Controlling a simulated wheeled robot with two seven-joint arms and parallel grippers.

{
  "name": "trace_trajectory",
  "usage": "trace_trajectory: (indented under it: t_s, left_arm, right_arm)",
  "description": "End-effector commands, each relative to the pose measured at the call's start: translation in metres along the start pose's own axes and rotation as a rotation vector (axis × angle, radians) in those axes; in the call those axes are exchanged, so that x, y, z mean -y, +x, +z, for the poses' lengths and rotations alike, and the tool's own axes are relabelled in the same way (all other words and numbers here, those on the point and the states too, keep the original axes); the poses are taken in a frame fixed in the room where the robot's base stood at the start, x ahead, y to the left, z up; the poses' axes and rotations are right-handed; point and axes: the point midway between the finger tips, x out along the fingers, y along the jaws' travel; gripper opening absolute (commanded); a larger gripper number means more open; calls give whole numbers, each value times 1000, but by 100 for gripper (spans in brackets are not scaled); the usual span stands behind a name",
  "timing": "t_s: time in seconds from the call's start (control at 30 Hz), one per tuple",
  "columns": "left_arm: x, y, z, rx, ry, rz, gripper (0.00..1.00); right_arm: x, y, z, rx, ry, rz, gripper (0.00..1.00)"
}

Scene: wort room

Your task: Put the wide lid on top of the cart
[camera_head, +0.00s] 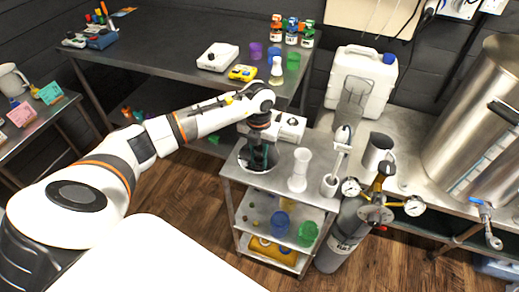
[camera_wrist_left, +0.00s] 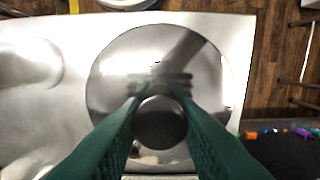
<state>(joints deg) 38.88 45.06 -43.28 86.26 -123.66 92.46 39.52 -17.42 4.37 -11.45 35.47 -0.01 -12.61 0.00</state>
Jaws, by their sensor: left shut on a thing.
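The wide lid (camera_wrist_left: 115,62) is a round, shiny metal disc with a dark knob (camera_wrist_left: 160,124) at its middle. My left gripper (camera_wrist_left: 159,92), with green fingers, is shut on this knob. In the head view the gripper (camera_head: 260,157) points down over the back left of the cart top (camera_head: 272,183), and the lid (camera_head: 245,163) shows around its fingertips. In the wrist view the lid lies flat over the pale metal cart top (camera_wrist_left: 70,95), near its right edge. I cannot tell whether the lid touches the top. My right gripper is not in view.
On the cart top are a white box-like device (camera_head: 291,127), a white cylinder (camera_head: 299,170) and a pot with a rod (camera_head: 330,186). A gas cylinder (camera_head: 343,240) with gauges stands at the right. A dark table (camera_head: 160,50) is behind.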

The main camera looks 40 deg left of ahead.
Motion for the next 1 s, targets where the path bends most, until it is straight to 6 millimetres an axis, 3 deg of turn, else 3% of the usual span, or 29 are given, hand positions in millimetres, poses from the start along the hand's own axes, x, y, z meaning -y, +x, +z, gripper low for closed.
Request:
trace_trajectory:
  t_s: [0.1,0.43,0.47,0.57,0.83,1.0]
  left_arm:
    - [0,11,0,0,1,1,0]
    - [0,16,0,-2,1,0,0]
    - [0,16,0,-1,1,0,31]
    - [0,15,0,0,1,0,48]
    - [0,15,0,0,1,0,50]
    - [0,4,-1,-5,2,0,50]
  right_arm:
    - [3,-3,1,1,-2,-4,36]
    - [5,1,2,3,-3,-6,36]
    - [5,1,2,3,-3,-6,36]
    - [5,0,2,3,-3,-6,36]
    - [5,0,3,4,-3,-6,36]
    - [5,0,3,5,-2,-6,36]
